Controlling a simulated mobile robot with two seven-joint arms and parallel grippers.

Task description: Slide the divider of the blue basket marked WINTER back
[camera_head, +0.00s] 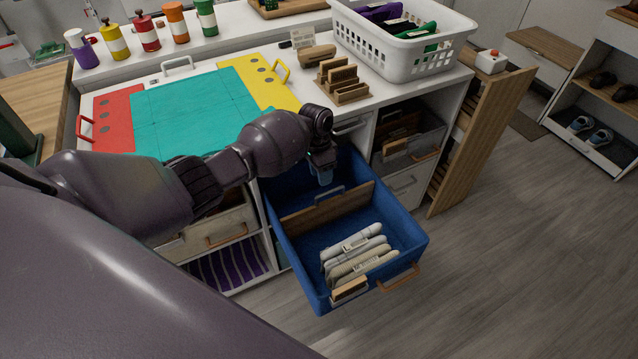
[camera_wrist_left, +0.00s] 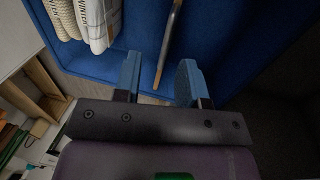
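The blue basket (camera_head: 405,225) is pulled out of the shelving like a drawer. The basket's front tag (camera_head: 350,289) is too small to read. My right gripper is out of view.
The white counter (camera_head: 300,85) above holds a white laundry basket (camera_head: 400,60), a wooden rack (camera_head: 342,83) and a teal mat (camera_head: 185,110). The floor (camera_head: 500,270) right of the basket is clear.

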